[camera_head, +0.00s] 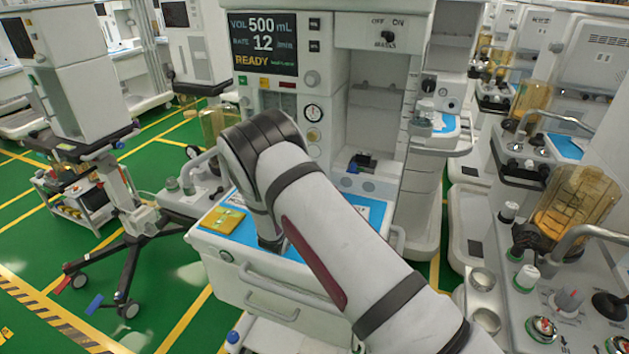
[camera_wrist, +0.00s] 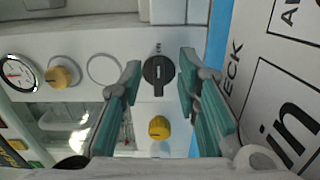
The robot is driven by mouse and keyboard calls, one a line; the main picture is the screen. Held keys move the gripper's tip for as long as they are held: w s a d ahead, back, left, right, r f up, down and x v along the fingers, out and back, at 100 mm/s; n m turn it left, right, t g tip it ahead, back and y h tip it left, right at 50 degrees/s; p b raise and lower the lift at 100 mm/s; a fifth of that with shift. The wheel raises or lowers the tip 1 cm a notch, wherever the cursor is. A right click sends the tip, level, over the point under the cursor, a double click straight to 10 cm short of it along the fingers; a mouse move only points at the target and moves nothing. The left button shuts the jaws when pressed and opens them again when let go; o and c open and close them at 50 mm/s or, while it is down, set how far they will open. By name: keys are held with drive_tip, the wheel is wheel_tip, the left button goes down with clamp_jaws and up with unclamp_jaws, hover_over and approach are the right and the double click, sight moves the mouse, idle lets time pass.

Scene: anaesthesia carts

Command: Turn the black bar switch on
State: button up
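A black bar switch (camera_head: 388,38) sits on the upper right panel of the middle cart, under the words OFF and ON. Its exact setting is too small to tell. In the wrist view a round black knob with a pale mark (camera_wrist: 158,75) sits on a white panel. I cannot tell the small lettering beside it. My gripper (camera_wrist: 160,66) is open, with a teal finger on each side of this knob in the picture. No contact shows. In the head view my arm hides the gripper, which is low, near the worktop.
A yellow knob (camera_wrist: 159,127), another yellow knob (camera_wrist: 63,76) and a gauge (camera_wrist: 17,73) are near the black knob. A printed sheet (camera_wrist: 285,80) lies on the blue worktop. The display (camera_head: 264,43) reads READY. A yellow pad (camera_head: 222,220) lies on the worktop's left. Other carts flank both sides.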

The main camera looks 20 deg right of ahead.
drive_tip(key=v, duration=1)
